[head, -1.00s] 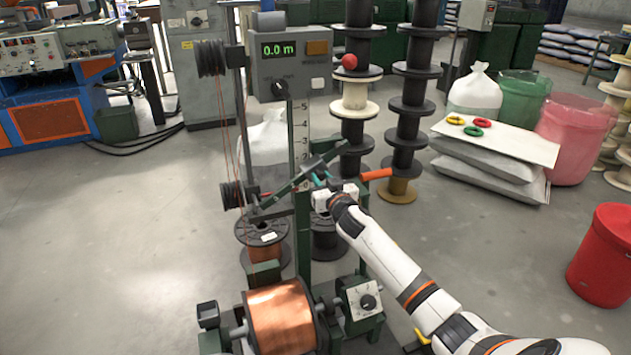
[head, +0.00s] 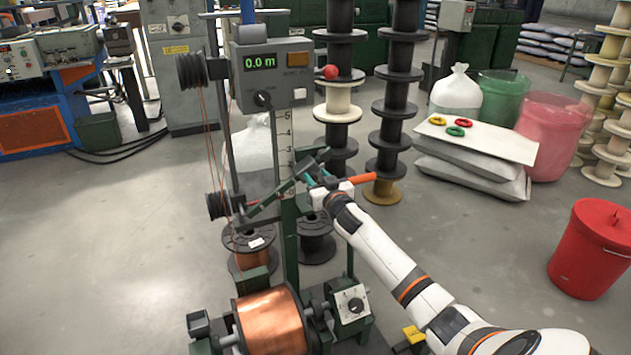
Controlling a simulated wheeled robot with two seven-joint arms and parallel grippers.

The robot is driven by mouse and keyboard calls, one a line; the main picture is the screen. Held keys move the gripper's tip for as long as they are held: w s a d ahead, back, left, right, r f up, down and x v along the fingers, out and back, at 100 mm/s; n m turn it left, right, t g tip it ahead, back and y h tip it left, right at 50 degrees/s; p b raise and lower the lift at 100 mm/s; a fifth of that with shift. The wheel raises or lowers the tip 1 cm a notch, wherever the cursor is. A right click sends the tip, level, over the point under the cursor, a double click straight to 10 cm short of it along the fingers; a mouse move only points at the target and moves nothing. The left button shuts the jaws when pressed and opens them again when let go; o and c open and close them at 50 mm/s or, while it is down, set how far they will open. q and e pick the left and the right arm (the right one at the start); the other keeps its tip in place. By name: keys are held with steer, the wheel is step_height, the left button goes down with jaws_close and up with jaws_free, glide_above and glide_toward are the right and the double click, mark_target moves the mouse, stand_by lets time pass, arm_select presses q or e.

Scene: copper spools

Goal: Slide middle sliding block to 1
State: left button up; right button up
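The winding stand has an upright scale (head: 286,140) with numbers up its face; 5, 4 and 3 show above and 0 lower down. A slanted dark green bar (head: 264,206) crosses the scale's lower part, with an orange handle (head: 365,180) sticking out to the right. The sliding block's body is crowded by the bar and gripper, so I cannot clearly make out its edges or exact mark. My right gripper (head: 318,179), with teal fingertips, is at this crossing, just right of the scale near the low marks. Its finger gap is too small to judge. My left gripper is out of view.
A grey meter box (head: 272,75) reading 0.0 m tops the stand. A copper spool (head: 270,320) and a dial box (head: 349,305) sit at its base. Tall spool stacks (head: 392,110) stand close behind. A red bin (head: 590,250) is at right; floor at left is clear.

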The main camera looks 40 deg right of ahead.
steer(key=shift+o, duration=0.4)
steer(key=shift+a+f, duration=0.1)
steer(key=shift+s+a, duration=0.1)
steer(key=shift+s, duration=0.15)
steer(key=p+v, duration=0.1)
steer(key=v, duration=0.2)
steer(key=shift+s+a, duration=0.1)
steer(key=shift+s, duration=0.3)
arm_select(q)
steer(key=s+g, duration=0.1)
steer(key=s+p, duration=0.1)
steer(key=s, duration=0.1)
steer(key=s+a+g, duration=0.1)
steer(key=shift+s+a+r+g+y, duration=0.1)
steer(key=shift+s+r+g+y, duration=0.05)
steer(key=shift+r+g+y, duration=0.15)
arm_select(e)
glide_toward(316, 178)
steer(key=v, duration=0.3)
